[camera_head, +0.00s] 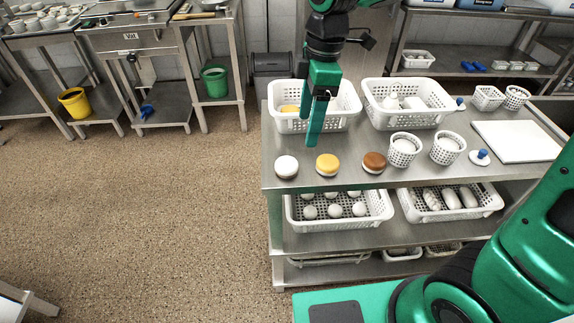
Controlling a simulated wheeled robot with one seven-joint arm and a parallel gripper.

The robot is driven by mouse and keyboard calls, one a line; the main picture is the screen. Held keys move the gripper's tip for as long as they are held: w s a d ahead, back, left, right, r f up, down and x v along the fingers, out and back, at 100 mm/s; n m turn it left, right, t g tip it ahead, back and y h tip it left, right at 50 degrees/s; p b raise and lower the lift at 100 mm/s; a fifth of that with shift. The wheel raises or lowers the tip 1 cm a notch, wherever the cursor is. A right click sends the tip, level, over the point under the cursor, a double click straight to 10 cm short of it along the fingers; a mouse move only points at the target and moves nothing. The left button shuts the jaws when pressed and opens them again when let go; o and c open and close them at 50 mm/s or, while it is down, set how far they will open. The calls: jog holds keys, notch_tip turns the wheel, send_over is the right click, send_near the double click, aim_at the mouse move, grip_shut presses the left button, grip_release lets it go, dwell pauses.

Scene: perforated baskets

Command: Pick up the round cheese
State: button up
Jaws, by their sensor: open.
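Three round items that look like cheeses stand in a row along the front left of the steel table: a white-topped one with a brown lower part (286,167), a yellow one (327,165) and an orange-brown one (374,162). I cannot tell for certain which is the round cheese. My green gripper (314,138) points down just behind the row, closest in the picture to the yellow one. It is open, with nothing seen between its fingers. It partly hides the left white basket (340,124), which has something yellow inside.
Another perforated basket (407,120) stands to the right, with small perforated cups (404,150), a blue-knobbed lid (481,158) and a white board (517,142). Baskets fill the shelf below. The floor (150,220) at left is clear. My green arm link covers the lower right.

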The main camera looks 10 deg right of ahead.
jog(key=a+n, duration=0.2)
jog(key=a, duration=0.1)
send_over(287, 162)
jog(key=f, duration=0.3)
jog(key=w+f, duration=0.1)
jog(key=f, duration=0.1)
jog(key=shift+d, duration=0.4)
jog(key=f, duration=0.3)
jog(key=s+f, duration=0.1)
jog(key=f, duration=0.1)
jog(key=shift+a, duration=0.3)
jog(key=shift+f, duration=0.5)
jog(key=c, duration=1.2)
